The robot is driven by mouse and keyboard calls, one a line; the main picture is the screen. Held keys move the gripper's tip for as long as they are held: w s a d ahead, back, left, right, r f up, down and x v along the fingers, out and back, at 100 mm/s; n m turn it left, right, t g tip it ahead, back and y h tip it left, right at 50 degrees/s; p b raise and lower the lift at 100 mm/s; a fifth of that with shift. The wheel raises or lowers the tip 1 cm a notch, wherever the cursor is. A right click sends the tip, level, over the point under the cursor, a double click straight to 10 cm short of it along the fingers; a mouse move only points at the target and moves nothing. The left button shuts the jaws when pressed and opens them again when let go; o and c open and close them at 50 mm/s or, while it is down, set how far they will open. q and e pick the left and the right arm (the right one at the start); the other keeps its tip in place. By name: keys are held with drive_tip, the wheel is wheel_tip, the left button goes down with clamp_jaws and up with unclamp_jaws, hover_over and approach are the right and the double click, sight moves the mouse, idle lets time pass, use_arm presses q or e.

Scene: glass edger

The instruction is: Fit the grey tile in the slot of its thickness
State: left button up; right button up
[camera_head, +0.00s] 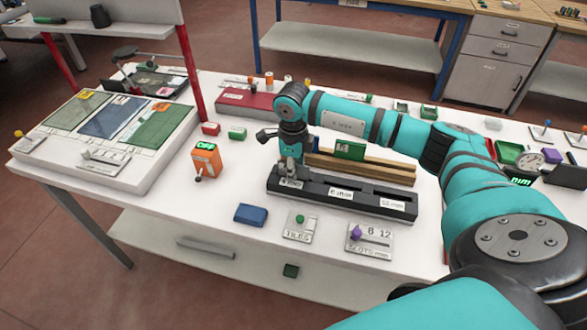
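The black slot block (325,196) lies on the white table, with several slots along its top. Its white labels read about 6 mm in the middle and 12 mm at the right; the left label is partly covered. My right gripper (290,172) points down at the left end of the block, right over or at the left slot. Its fingers are small and blurred here, so I cannot tell whether they are open or shut. I cannot make out the grey tile; it may be hidden at the fingers. My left gripper is out of view.
A wooden rack (375,170) behind the block holds a green tile (349,149). In front lie a blue block (251,214) and two knobbed plates, TILES (302,228) and SLOTS (371,240). An orange box (207,160) stands left. My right arm covers the table's right side.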

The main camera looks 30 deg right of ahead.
drive_tip(key=o, duration=0.4)
wheel_tip(320, 180, up, 12)
drive_tip(key=shift+s+a, duration=0.15)
idle(0.3)
idle(0.6)
